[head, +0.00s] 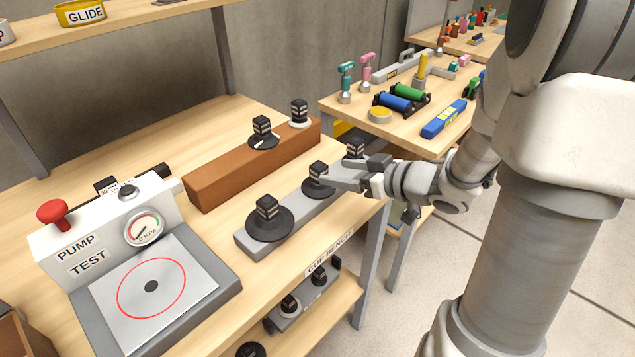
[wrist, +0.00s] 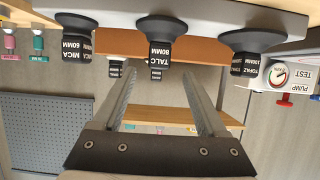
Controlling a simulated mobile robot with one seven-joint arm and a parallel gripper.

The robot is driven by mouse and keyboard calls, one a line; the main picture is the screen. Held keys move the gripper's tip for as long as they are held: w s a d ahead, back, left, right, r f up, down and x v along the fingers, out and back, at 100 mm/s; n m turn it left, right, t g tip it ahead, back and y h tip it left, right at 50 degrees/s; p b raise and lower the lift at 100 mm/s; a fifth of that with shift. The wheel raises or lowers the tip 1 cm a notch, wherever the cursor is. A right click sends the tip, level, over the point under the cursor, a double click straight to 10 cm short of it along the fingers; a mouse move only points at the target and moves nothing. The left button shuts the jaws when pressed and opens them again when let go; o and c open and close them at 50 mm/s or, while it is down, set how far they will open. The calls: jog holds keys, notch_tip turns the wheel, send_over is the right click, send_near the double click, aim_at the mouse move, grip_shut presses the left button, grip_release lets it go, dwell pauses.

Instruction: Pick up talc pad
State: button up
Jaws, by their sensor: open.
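The talc pad (wrist: 168,26) is a black suction cup with a block handle labelled TALC 80MM. It stands in the middle of a grey rack bar (head: 247,242), and its handle shows in the head view (head: 318,169). My gripper (wrist: 160,76) is open and empty, level and pointing at the talc pad from the right in the head view. In the wrist view, which is upside down, the handle appears between the two fingers. I cannot tell whether the tips reach around it. In the head view my near finger covers part of the pad's right side.
The larger topaz pad (head: 268,218) and the smaller mica pad (wrist: 75,45) flank it on the bar. Behind is a brown block (head: 220,183) with two more pads. A pump tester (head: 108,235) stands left. A shelf (head: 316,318) below holds more pads.

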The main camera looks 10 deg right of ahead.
aim_at(324, 170)
jog(key=b+x, duration=0.1)
jog(key=x, duration=0.6)
jog(key=b+x, duration=0.1)
jog(key=x, duration=0.1)
jog(key=shift+w+f, duration=0.15)
jog(key=shift+f, duration=0.25)
jog(key=shift+w+a+f, duration=0.1)
jog(key=shift+w+a, duration=0.2)
jog(key=shift+w, duration=0.1)
grip_shut()
